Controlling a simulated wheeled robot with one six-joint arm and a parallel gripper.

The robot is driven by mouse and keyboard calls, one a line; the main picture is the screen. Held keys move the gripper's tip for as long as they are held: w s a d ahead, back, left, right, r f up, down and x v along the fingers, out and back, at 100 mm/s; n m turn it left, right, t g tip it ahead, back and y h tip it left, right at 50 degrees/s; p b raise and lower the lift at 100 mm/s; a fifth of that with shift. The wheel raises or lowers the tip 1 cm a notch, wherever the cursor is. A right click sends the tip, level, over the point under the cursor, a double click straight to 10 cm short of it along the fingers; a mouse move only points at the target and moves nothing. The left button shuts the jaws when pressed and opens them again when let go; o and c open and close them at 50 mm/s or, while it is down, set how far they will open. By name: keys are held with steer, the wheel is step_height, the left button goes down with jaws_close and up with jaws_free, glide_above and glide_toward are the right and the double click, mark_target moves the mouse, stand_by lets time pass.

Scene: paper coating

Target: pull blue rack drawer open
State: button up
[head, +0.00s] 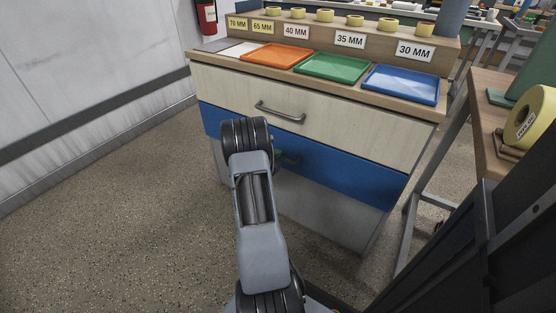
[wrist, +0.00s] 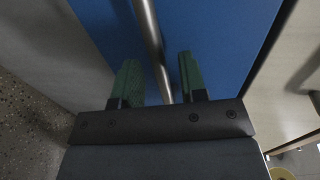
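The blue drawer (head: 345,175) is the lower front of the cabinet, under a pale wood drawer, and looks shut. It also fills the upper middle of the wrist view (wrist: 225,35). Its metal handle (wrist: 150,35) runs down between the two green fingers of my gripper (wrist: 160,78). The fingers stand apart on either side of the bar, with a gap visible on each side. I cannot tell how deep the bar sits between them. In the head view my arm hides most of the gripper and the handle.
The pale wood drawer above has its own handle (head: 280,112). Orange (head: 276,55), green (head: 333,67) and blue (head: 400,84) trays lie on the cabinet top. A wooden table (head: 490,110) with a tape roll (head: 530,118) stands close at right. Floor at left (head: 120,210) is clear.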

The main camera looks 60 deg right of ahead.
steer(key=shift+x, duration=0.8)
steer(key=shift+c, duration=0.3)
jaws_close()
